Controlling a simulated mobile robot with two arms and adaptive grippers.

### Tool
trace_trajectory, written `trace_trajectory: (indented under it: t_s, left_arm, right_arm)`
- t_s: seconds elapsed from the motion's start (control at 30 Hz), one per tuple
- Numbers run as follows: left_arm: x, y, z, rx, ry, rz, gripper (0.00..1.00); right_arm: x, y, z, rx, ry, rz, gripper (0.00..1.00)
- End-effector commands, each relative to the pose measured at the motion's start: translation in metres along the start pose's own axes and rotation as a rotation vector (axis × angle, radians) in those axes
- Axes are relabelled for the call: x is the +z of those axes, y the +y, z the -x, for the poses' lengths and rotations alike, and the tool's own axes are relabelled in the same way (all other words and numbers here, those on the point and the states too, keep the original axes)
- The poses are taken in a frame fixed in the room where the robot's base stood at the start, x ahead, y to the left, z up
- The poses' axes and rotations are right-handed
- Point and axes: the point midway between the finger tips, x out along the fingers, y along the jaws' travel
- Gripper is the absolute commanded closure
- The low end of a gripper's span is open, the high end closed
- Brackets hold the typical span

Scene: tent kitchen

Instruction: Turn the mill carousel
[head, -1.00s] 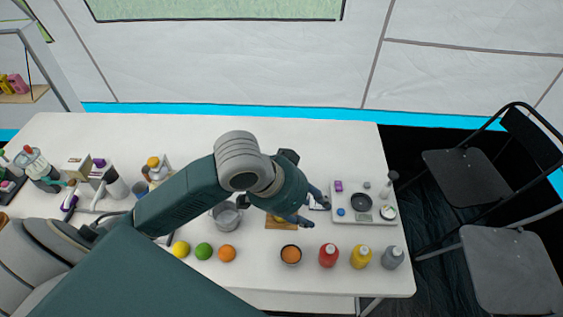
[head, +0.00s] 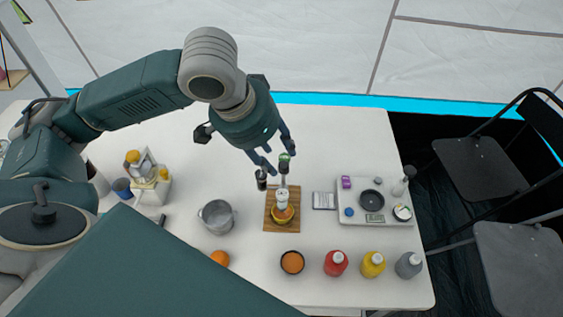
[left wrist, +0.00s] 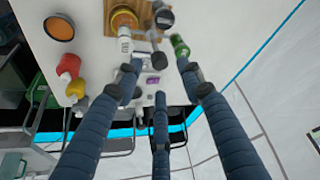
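The mill carousel (head: 283,198) stands on a wooden board (head: 271,223) near the middle of the table. Its mills include a green-topped one (head: 284,161), a dark one (head: 261,180) and a white one. In the left wrist view, the green mill (left wrist: 180,46) and the white mill (left wrist: 125,42) show near the fingertips, with the dark mill (left wrist: 165,18) farther off. My left gripper (head: 278,160) is open above the far side of the carousel, its fingers spread around the green mill's top. Whether a finger touches it I cannot tell. My right gripper is out of view.
A metal pot (head: 217,216) stands left of the board. A bowl (head: 292,262) and red (head: 335,263), yellow (head: 373,264) and grey (head: 408,265) bottles line the front. A white tray (head: 385,213) with small items lies right. The table behind the carousel is clear.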

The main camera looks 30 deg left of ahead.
Motion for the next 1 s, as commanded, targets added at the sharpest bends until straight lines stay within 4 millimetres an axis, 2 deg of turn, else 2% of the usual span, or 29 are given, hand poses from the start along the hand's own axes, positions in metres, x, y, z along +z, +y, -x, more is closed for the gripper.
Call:
trace_trajectory:
  t_s: [0.1,0.3,0.67,0.87,1.0]
  left_arm:
    - [0.001,0.0,-0.023,0.002,-0.003,0.0,0.61]
    - [0.0,0.0,-0.045,0.002,0.0,0.0,0.61]
    - [0.0,0.0,-0.05,0.0,0.001,-0.001,0.61]
    - [-0.001,0.0,-0.05,0.0,0.003,-0.001,0.99]
    - [-0.002,-0.001,-0.049,-0.001,0.006,-0.001,1.0]
  right_arm:
    - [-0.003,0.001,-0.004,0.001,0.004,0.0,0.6]
    - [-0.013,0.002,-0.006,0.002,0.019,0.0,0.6]
    - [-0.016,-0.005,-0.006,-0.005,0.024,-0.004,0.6]
    - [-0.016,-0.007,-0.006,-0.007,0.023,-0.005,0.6]
    - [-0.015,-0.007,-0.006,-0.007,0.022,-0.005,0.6]
